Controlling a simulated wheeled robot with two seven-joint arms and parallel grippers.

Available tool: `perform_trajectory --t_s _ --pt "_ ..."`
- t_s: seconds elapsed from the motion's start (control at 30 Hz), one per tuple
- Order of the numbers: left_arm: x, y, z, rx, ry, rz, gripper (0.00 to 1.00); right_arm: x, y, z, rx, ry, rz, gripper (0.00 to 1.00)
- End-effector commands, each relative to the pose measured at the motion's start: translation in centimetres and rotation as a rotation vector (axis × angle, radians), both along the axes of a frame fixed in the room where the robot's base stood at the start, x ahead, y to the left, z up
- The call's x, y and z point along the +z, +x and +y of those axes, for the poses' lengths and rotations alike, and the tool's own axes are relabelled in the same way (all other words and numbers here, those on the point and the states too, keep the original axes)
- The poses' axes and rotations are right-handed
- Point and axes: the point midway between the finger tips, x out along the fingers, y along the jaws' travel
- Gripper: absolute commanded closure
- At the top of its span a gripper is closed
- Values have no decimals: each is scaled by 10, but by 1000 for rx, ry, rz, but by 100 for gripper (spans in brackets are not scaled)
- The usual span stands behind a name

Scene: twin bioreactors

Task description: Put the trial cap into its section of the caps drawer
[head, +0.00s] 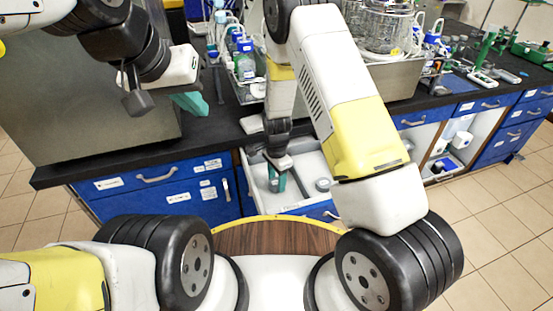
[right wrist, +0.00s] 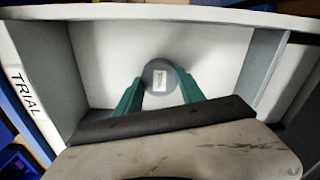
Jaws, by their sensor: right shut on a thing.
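My right gripper (head: 277,184) reaches down into an open white drawer (head: 246,178). In the right wrist view the two green fingertips (right wrist: 159,92) are shut on a round grey cap (right wrist: 159,76) with a small white label. The cap is within the outline of a white compartment whose left side has a label reading TRIAL (right wrist: 27,94). A grey divider (right wrist: 262,68) bounds it on the right. I cannot tell whether the cap touches the floor. My left gripper (head: 190,103) is raised over the counter at left, its fingers overlapping in view.
Another round grey piece (head: 323,184) lies in the drawer section right of the divider. The dark counter (head: 222,128) above carries bottles (head: 244,62) and glassware (head: 385,30). A large grey metal box (head: 75,105) stands at left. Blue closed drawers (head: 150,180) flank the open one.

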Motion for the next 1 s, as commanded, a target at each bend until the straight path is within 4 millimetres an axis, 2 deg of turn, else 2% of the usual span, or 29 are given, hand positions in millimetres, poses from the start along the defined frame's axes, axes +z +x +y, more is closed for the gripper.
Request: perform_trajectory --t_s 0.33,0.37,0.47,0.83,1.0 --pt "0 0 0 0 0 0 100 -4 0 0 0 1 -1 91" --pt "0 0 0 0 0 0 100 -4 0 0 0 1 -2 52" --pt "0 0 0 0 0 0 100 -4 0 0 0 1 -2 32" --pt "0 0 0 0 0 0 100 -1 0 0 0 1 -2 32" --pt "0 0 0 0 0 0 100 22 1 1 0 2 -5 32"
